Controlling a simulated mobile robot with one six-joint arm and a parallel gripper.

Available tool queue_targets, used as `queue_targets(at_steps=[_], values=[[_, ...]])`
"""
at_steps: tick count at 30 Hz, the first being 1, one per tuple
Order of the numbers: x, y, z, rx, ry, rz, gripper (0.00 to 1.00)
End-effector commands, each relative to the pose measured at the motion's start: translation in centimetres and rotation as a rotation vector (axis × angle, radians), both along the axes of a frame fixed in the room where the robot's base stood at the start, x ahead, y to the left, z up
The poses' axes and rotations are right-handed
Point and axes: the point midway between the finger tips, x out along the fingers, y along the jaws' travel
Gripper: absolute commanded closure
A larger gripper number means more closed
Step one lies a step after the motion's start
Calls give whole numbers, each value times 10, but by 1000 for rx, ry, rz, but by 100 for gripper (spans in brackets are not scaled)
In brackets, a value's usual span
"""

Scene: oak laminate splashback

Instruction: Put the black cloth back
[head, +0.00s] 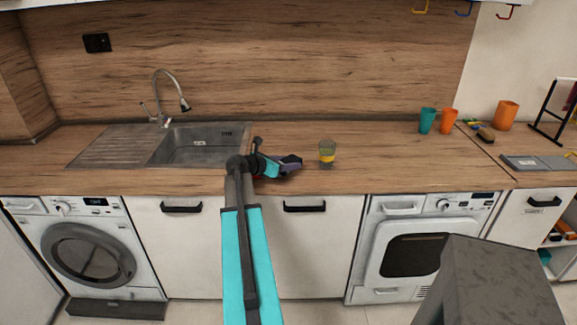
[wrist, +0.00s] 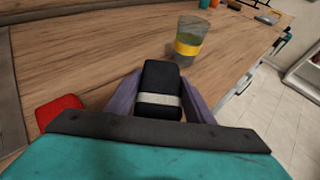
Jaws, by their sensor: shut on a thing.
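The black cloth (wrist: 160,78) shows in the wrist view as a small folded black bundle with a pale band across it. My gripper (wrist: 160,98) is shut on it, with one purple finger on each side. In the head view my gripper (head: 290,164) is over the front part of the wooden counter, right of the sink and just left of a glass. There the cloth is hard to tell from the dark fingers. Whether it touches the counter is not clear. A dark stand with rails (head: 547,125) at the far right of the counter has a red cloth on it.
A glass with a yellow band (head: 327,154) stands close to my gripper. A red item (wrist: 60,108) lies at its left in the wrist view. Teal (head: 427,120) and orange cups stand farther right. The sink (head: 200,145) is left. The counter between glass and cups is clear.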

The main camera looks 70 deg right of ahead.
Motion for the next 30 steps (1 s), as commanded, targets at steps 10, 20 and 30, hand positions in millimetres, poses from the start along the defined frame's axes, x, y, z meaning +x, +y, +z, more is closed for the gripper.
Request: queue_targets(at_steps=[10, 20, 30], values=[[7, -36, -2, 0, 0, -1, 81], [7, -39, -4, 0, 0, 0, 81], [7, -39, -14, 1, 1, -1, 81]])
